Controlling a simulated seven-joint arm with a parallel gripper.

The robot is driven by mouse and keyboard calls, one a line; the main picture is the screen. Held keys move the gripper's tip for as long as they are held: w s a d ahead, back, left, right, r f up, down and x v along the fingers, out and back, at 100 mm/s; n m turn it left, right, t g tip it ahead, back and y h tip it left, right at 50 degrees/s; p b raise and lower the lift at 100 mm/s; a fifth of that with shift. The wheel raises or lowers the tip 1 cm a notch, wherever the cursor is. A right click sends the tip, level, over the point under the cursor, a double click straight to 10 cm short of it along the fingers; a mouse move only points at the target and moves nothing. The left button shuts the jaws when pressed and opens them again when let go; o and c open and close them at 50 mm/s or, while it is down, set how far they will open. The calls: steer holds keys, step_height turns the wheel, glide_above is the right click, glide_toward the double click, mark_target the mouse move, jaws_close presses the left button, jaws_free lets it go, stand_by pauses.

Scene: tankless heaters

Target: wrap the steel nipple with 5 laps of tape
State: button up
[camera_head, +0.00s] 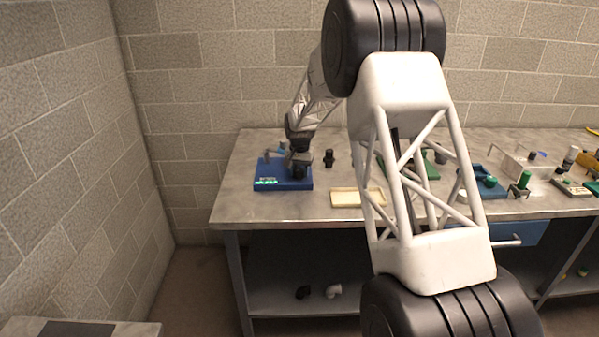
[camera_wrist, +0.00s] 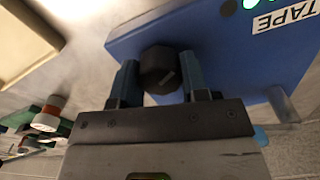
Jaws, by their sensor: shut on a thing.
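A blue tape station (camera_head: 265,171) with a TAPE label and small green lights sits at the left end of the bench. Its blue top and label also show in the wrist view (camera_wrist: 225,55). My gripper (camera_head: 299,170) is low over the station's right part. In the wrist view my gripper (camera_wrist: 157,72) has its two blue-grey fingers on either side of a dark, faceted, knob-like piece (camera_wrist: 158,62) and is shut on it. I cannot tell whether this piece is the steel nipple or a part of the station. No tape wrap is discernible.
A dark upright fitting (camera_head: 329,158) stands right of the station. A shallow cream tray (camera_head: 345,205) lies at the front. Several green and blue fixtures, such as a green-topped one (camera_head: 521,183), fill the bench's right side. My arm hides the bench's middle.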

mark_target(300, 170)
steer(key=shift+m, duration=0.9)
steer(key=o, duration=0.9)
steer(key=shift+o, duration=0.2)
steer(key=shift+r, duration=0.1)
steer(key=shift+r, duration=3.8)
